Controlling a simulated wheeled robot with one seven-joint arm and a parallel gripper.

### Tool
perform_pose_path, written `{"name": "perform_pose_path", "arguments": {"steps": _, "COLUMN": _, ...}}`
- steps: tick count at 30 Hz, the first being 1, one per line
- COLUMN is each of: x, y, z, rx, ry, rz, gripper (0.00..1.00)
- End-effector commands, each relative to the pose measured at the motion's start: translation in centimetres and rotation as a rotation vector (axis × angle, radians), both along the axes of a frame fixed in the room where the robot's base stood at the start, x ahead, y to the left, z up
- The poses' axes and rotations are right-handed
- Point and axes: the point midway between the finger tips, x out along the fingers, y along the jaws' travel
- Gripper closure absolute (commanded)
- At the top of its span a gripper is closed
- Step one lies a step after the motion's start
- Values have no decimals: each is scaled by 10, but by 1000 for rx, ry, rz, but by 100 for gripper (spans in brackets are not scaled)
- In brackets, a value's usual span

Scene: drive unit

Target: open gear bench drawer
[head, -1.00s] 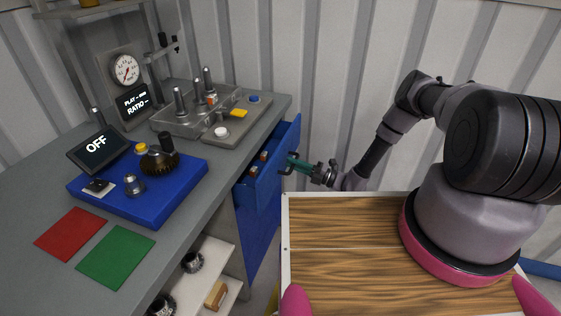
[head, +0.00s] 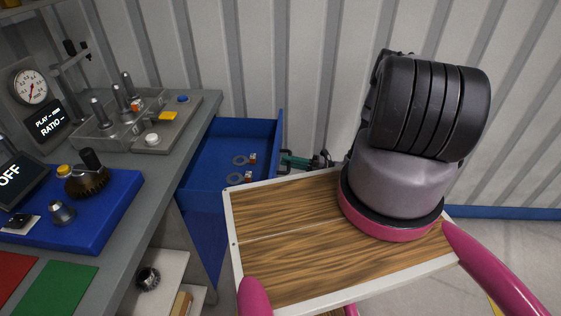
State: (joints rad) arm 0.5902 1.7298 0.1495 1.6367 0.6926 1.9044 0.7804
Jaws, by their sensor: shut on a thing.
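The blue gear bench drawer (head: 215,160) is pulled far out from under the grey bench top (head: 150,168), so its inside shows. The handle itself is mostly hidden by the fingers and the panel. Much of my arm is hidden behind my own body.
A blue gear stand (head: 110,215), a grey fixture with pegs (head: 150,135) and red and green mats (head: 58,288) are on the bench. A shelf (head: 165,270) below the bench holds a gear. The corrugated wall (head: 320,60) stands close behind the drawer.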

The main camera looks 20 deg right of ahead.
Motion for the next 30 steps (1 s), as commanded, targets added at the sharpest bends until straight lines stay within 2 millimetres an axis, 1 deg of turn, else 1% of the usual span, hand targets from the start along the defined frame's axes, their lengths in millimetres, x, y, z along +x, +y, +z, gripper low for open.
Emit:
{"name": "perform_pose_path", "arguments": {"steps": 3, "x": -2, "y": -3, "z": -1, "rx": -3, "ry": 1, "rz": 2, "gripper": 100}}
{"name": "perform_pose_path", "arguments": {"steps": 13, "x": -2, "y": -3, "z": -1, "rx": -4, "ry": 1, "rz": 2, "gripper": 100}}
{"name": "perform_pose_path", "arguments": {"steps": 14, "x": -2, "y": -3, "z": -1, "rx": -3, "ry": 1, "rz": 2, "gripper": 71}}
{"name": "perform_pose_path", "arguments": {"steps": 15, "x": -2, "y": -3, "z": -1, "rx": -3, "ry": 1, "rz": 2, "gripper": 56}}
{"name": "perform_pose_path", "arguments": {"steps": 16, "x": -2, "y": -3, "z": -1, "rx": -3, "ry": 1, "rz": 2, "gripper": 53}}
{"name": "perform_pose_path", "arguments": {"steps": 25, "x": -2, "y": -4, "z": -1, "rx": -2, "ry": 1, "rz": 0, "gripper": 53}}
{"name": "perform_pose_path", "arguments": {"steps": 28, "x": -3, "y": -10, "z": -2, "rx": -2, "ry": 0, "rz": -2, "gripper": 53}}
{"name": "perform_pose_path", "arguments": {"steps": 30, "x": -7, "y": -19, "z": -4, "rx": -2, "ry": 1, "rz": -1, "gripper": 53}}
